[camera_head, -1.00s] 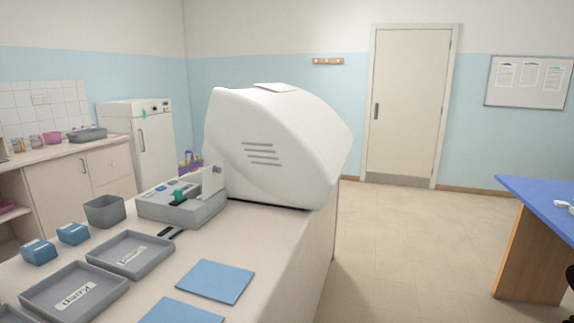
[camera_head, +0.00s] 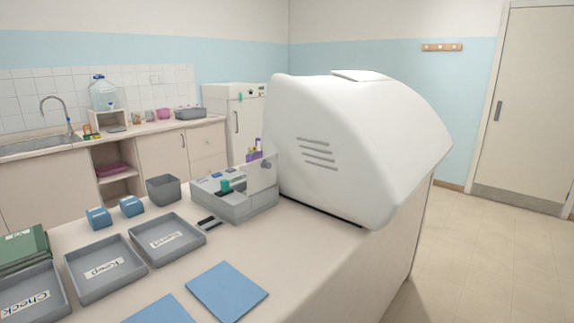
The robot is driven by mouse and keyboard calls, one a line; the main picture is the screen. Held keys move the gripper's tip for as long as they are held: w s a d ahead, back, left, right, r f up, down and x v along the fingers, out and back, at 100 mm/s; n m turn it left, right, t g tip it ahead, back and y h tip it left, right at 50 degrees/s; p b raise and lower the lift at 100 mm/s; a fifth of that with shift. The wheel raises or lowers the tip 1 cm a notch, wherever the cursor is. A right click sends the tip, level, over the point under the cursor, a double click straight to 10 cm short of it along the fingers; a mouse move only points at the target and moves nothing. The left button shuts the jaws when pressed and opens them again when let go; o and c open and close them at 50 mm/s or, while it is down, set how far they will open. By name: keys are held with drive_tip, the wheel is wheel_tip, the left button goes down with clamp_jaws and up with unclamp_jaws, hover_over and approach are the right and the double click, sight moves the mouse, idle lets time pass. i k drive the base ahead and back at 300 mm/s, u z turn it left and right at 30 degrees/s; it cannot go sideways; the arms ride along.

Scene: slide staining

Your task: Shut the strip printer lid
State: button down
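The strip printer (camera_head: 236,207) is a low grey box on the bench, beside the left end of the large white machine. Its lid appears to be the pale upright panel (camera_head: 262,177) at its right side, standing raised with a small grey knob on it. The top of the box is exposed, with a green part (camera_head: 224,186) and small blue parts on it. My gripper is not in view.
The white machine (camera_head: 350,140) stands close behind and right of the printer. Grey trays (camera_head: 167,256), blue mats (camera_head: 228,290), blue boxes and a grey bin (camera_head: 164,189) share the bench. Floor at right is clear.

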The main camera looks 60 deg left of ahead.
sight(262, 172)
drive_tip(key=u, duration=0.3)
drive_tip(key=i, duration=0.65)
drive_tip(key=u, duration=1.15)
drive_tip(key=i, duration=0.45)
drive_tip(key=u, duration=0.5)
